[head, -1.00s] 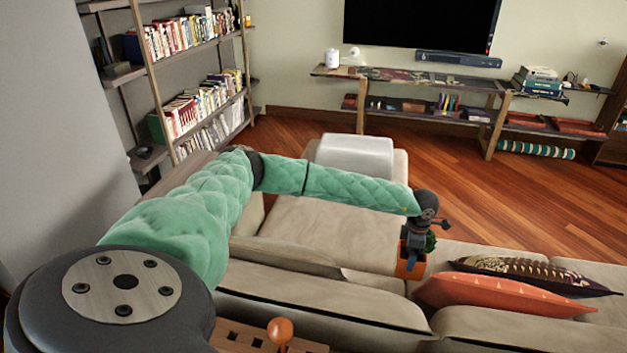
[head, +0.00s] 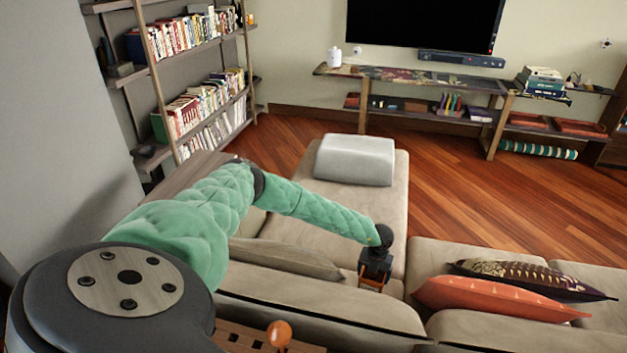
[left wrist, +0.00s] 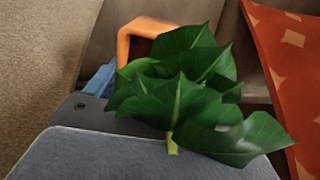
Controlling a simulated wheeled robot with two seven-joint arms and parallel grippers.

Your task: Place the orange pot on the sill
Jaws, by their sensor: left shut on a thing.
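My left gripper (head: 371,281) is above the sofa, near its backrest, and points down. It is shut on the orange pot (head: 363,284), which is mostly hidden behind the gripper in the head view. In the left wrist view, part of the orange pot's rim (left wrist: 140,35) shows at the top, behind green leaves (left wrist: 180,95) of a plant that cover much of the picture. How upright the pot is cannot be told. I cannot make out a sill in either view. My right gripper is not in view.
The beige sofa (head: 300,310) lies under the left arm. An orange cushion (head: 490,298) and a dark patterned cushion (head: 535,277) lie right of the gripper. A bookshelf (head: 200,100) stands at the left, a low wall shelf (head: 420,78) at the back. The wooden floor (head: 480,205) is open.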

